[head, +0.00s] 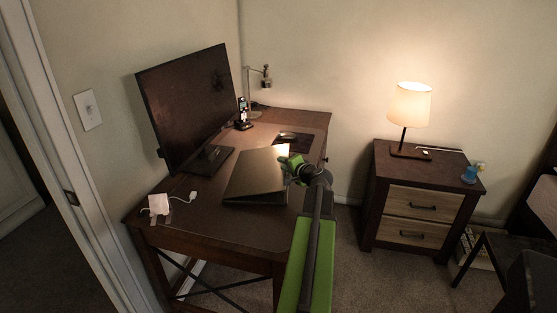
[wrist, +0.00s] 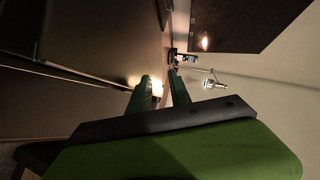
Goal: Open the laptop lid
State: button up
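The laptop (head: 254,180) lies on the desk in the head view, its dark flat lid down or nearly down. Whether there is a small gap under the lid is too small to tell. My gripper (head: 290,162) is at the laptop's right edge, near its far right corner. In the wrist view my gripper's two green fingers (wrist: 161,80) stand apart with a narrow gap and nothing seen between them. I cannot tell whether a finger touches the lid.
A large monitor (head: 192,105) stands behind the laptop at left. A desk lamp (head: 258,88), a phone on a stand (head: 242,115) and a mouse (head: 288,136) are at the far end. A white charger (head: 158,205) lies at the near left. A nightstand (head: 420,205) stands right.

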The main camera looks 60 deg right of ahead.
jog(key=p+v, duration=0.2)
jog(key=v, duration=1)
jog(key=shift+p, duration=0.4)
